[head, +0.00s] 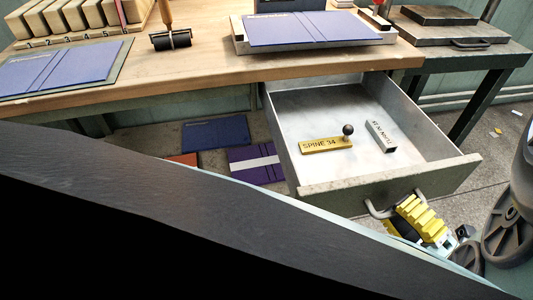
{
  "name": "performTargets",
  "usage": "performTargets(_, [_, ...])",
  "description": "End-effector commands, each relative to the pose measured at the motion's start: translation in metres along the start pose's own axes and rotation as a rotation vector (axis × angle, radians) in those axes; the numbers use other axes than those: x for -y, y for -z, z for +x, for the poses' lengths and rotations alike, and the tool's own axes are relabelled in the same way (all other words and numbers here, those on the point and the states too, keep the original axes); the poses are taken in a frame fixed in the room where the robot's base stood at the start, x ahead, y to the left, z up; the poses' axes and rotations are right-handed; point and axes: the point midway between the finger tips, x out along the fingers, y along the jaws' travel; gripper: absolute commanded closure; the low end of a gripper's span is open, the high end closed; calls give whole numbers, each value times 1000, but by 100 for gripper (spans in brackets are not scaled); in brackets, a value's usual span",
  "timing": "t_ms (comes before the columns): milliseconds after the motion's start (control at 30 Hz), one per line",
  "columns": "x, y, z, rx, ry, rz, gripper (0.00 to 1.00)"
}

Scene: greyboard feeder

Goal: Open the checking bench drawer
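The checking bench drawer (374,184) is pulled well out from under the wooden bench top, and its metal inside shows. Its bar handle (374,211) is on the front panel. My gripper (419,220), with yellow ridged finger pads, is at the right part of this handle and appears shut around it. The pads hide that part of the handle, and the far finger is hardly visible. In the drawer lie a brass piece marked SPINE 34 (320,145) with a dark round knob and a small grey lettered block (380,136).
The bench top (210,62) carries a numbered wooden rack (75,32), a roller (170,38) and blue covers (315,28). More covers (215,133) lie on a lower shelf left of the drawer. A dark side table (460,45) stands right. My dark arm link blocks the lower left.

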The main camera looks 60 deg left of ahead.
Motion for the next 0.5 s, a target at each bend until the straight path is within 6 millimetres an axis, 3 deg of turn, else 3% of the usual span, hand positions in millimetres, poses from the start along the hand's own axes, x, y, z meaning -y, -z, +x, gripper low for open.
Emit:
performTargets(167, [1,0,0,1,3,1,59])
performTargets(500, [1,0,0,1,4,1,59])
